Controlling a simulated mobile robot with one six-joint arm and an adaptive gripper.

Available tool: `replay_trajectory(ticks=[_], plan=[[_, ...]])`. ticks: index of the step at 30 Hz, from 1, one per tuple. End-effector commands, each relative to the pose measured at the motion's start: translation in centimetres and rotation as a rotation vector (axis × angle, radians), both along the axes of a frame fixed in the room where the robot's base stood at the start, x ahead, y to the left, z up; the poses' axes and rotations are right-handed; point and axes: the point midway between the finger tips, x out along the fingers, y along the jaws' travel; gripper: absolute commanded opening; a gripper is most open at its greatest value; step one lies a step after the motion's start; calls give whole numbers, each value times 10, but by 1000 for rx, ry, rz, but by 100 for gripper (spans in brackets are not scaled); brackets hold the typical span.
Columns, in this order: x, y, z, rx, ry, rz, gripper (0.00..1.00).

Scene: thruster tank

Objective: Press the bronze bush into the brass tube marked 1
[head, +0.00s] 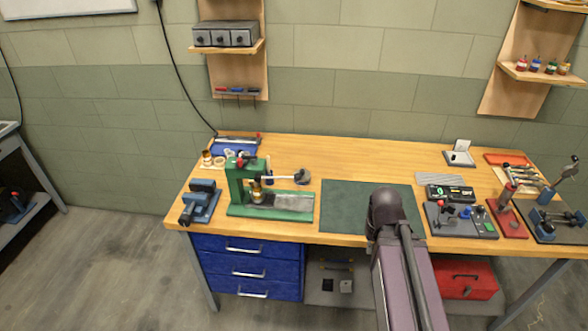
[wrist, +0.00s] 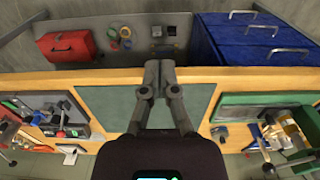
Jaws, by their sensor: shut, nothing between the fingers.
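A green hand press (head: 236,186) stands on the left part of the bench, with a lever ending in a dark knob reaching right. A small brass-coloured piece (head: 257,190) is under its ram; I cannot tell whether it is a tube, the bush, or both. Small brass-coloured rings or tubes (head: 207,158) stand behind the press at the left; no number is readable. My gripper (wrist: 159,66) is shut and empty in the wrist view, pointing over the bench's front edge. In the head view my own arm hides it. The press's green base (wrist: 262,105) also shows in the wrist view.
A blue vise (head: 200,203) sits left of the press. A bare dark green mat (head: 350,205) lies mid-bench. Fixtures and a display box (head: 450,192) crowd the right. Blue drawers (head: 245,265) and a red toolbox (head: 470,280) are below the top.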

Motion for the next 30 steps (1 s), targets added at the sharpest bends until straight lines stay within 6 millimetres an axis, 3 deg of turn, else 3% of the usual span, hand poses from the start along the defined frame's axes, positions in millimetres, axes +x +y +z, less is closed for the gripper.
replay_trajectory(ticks=[10, 17, 23, 30], plan=[[9, 5, 5, -20, -8, 3, 0], [43, 29, 24, -103, -46, 16, 0], [88, 68, 52, -213, -121, 28, 0], [140, 133, 90, -334, -250, 50, 0]])
